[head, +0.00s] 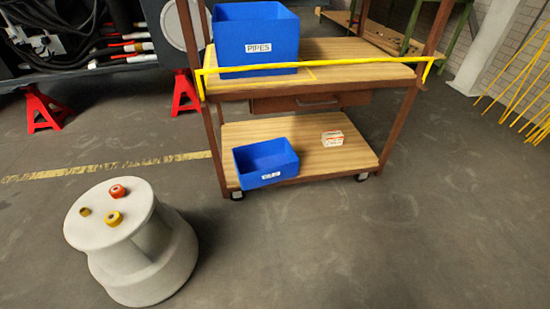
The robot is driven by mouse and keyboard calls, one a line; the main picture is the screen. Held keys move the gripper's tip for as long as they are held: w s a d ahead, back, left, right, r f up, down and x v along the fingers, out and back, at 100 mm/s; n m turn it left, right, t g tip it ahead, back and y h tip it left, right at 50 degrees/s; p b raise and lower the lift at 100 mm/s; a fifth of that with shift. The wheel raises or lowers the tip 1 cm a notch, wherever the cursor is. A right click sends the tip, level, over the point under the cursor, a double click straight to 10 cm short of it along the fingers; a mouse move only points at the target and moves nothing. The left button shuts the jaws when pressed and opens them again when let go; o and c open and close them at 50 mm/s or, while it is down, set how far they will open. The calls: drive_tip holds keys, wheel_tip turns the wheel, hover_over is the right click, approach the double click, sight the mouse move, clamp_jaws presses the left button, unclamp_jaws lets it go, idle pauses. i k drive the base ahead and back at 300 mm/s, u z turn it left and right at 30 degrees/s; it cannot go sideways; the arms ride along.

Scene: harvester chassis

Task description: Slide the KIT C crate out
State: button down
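No crate with a readable KIT C label shows. A large blue crate (254,38) labelled PIPES stands on the middle shelf of a wheeled wooden-shelved rack. A smaller, low blue crate (265,163) sits on the bottom shelf at its left front corner; its white label is too small to read, and it looks empty. My gripper is not in view.
A yellow bar (325,66) runs across the front of the middle shelf (350,75). A small box (332,138) lies on the bottom shelf (310,160). A grey round stool (150,250) with small coloured parts stands front left. Red jack stands (42,108) are behind. Floor at right is clear.

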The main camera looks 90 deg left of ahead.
sight(257, 165)
drive_tip(key=u, duration=0.95)
drive_tip(key=i, duration=2.2)
drive_tip(key=u, duration=3.3)
drive_tip(key=i, duration=0.5)
drive_tip(key=u, duration=0.1)
